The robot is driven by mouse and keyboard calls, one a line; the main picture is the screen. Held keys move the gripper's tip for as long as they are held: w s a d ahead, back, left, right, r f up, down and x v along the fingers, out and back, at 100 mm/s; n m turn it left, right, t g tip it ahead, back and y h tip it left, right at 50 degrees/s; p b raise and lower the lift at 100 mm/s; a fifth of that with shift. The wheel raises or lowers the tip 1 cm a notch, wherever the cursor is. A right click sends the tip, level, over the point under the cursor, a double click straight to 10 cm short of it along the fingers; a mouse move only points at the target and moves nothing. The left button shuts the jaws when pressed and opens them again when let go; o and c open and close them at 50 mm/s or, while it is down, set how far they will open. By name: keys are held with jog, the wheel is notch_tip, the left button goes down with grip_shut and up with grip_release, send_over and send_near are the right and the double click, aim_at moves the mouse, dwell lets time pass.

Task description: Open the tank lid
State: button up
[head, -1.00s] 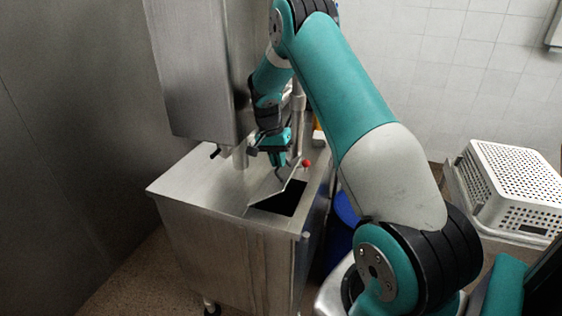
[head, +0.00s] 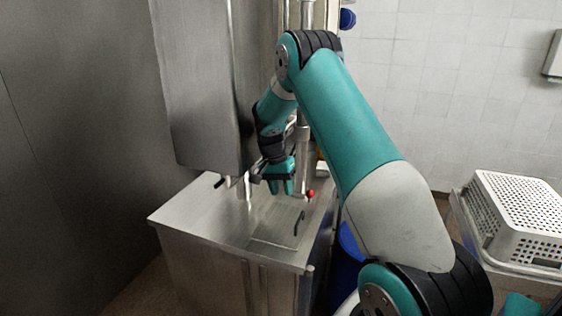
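The steel tank (head: 190,222) stands in the middle of the head view. Its lid (head: 276,222) lies flat in the top near the front right corner, and no dark opening shows. A dark curved handle (head: 299,223) stands on the lid's right part. My gripper (head: 281,190) points down above the tank top, behind the lid and handle and apart from the handle. Its teal fingertips look close together and small, so I cannot tell whether they are open or shut. I see nothing held between them.
A tall steel housing (head: 195,85) rises at the tank's back left. A red knob (head: 310,194) sits just right of my gripper. A blue drum (head: 347,265) stands right of the tank. A white perforated basket (head: 515,215) is at the far right.

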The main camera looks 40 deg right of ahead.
jog(key=s+v, duration=0.1)
jog(key=v, duration=0.8)
jog(key=s+d+b+v, duration=0.1)
jog(key=s+v, duration=0.1)
jog(key=v, duration=0.7)
jog(key=shift+s+d+r, duration=0.2)
jog(key=shift+d+r, duration=0.1)
jog(key=shift+r, duration=0.3)
